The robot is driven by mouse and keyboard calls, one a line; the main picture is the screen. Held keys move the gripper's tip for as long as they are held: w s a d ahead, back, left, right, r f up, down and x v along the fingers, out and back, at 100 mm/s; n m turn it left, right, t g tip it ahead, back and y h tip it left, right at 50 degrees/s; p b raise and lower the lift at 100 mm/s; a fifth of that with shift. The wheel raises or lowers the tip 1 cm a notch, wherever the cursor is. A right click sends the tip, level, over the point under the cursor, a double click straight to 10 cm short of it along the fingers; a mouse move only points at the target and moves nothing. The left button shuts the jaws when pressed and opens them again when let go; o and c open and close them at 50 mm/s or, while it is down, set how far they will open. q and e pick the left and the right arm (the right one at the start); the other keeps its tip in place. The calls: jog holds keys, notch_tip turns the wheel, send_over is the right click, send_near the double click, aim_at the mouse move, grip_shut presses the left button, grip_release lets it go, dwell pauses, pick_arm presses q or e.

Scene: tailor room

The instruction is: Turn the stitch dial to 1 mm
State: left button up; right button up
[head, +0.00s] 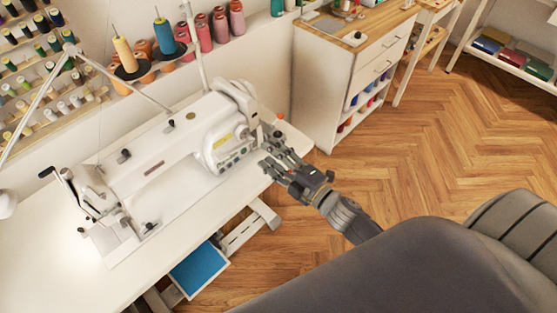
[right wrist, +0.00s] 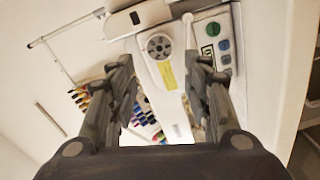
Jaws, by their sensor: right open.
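The white sewing machine (head: 165,145) stands on the white table. Its stitch dial (head: 243,132) is a small round knob on the machine's right end; its setting is too small to read. In the right wrist view the grey, round dial (right wrist: 158,46) shows beyond and between my fingertips, above a yellow strip. My right gripper (head: 267,155) is open and empty, just right of the machine's end. In the right wrist view its fingers (right wrist: 160,68) stand wide apart, with a gap to the dial. My left gripper is not in view.
Thread cones (head: 125,55) stand behind the machine. A white drawer cabinet (head: 340,85) stands to the right. Wooden floor (head: 440,140) lies open beyond my right arm.

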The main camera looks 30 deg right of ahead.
jog(key=shift+v, duration=1.2)
jog(key=s+d+f+m+g+h, duration=0.2)
jog(key=s+f+m, duration=0.15)
jog(key=f, duration=0.75)
jog(key=s+d+f+m+g+h, duration=0.1)
jog(key=s+f+m+g+h, duration=0.2)
jog(key=f, duration=0.7)
jog(key=s+d+f+m+g, duration=0.2)
jog(key=s+f+m, duration=0.25)
jog(key=f, duration=0.65)
jog(key=s+f+m+g, duration=0.2)
jog(key=s+f, duration=0.3)
jog(key=s, duration=0.4)
jog(key=s+a+f+m+g, duration=0.1)
jog(key=s+f+g, duration=0.3)
jog(key=s, duration=0.6)
jog(key=s+a+f+m+g+h, duration=0.1)
jog(key=s+f+m+g, duration=0.1)
jog(key=s+f, duration=0.5)
jog(key=s+g, duration=0.1)
jog(key=s, duration=0.1)
jog(key=shift+s+a+m, duration=0.15)
jog(key=shift+s+m, duration=0.1)
jog(key=shift+m, duration=0.05)
